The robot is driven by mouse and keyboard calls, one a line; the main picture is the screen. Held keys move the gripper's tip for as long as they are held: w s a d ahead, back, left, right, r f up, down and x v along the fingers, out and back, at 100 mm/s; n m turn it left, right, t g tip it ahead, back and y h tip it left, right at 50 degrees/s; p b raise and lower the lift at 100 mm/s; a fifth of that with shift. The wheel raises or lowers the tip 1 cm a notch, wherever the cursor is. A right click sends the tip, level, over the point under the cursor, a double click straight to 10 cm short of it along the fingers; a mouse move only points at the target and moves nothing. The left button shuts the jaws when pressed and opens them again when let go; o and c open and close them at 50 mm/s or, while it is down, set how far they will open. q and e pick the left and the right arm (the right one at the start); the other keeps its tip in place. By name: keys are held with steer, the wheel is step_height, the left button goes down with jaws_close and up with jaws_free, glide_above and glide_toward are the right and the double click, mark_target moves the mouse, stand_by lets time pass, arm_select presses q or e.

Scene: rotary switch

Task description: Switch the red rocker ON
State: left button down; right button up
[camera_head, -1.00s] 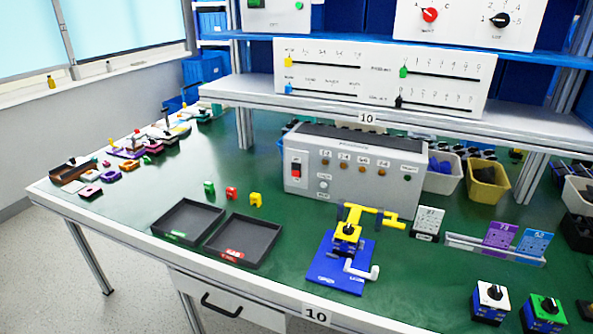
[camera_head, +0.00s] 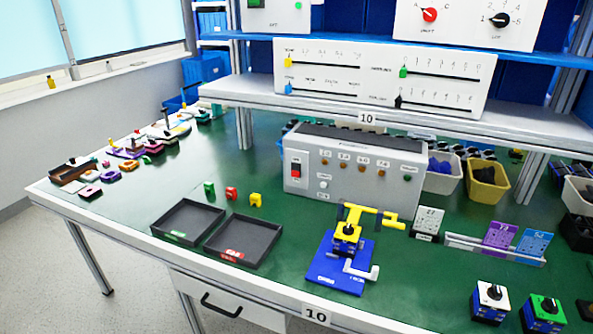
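The red rocker (camera_head: 296,170) sits on the left part of the front face of a grey control box (camera_head: 352,187), which stands on the green table. A round white knob and a row of small round indicators are on the same face. Neither of my grippers shows in the head view.
Two black trays (camera_head: 243,262) lie left of a blue plate (camera_head: 340,283) with a yellow valve-like fixture. Small coloured blocks (camera_head: 231,193) stand in front of the box. A shelf (camera_head: 370,119) overhangs behind it. Green table surface is free left of the box.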

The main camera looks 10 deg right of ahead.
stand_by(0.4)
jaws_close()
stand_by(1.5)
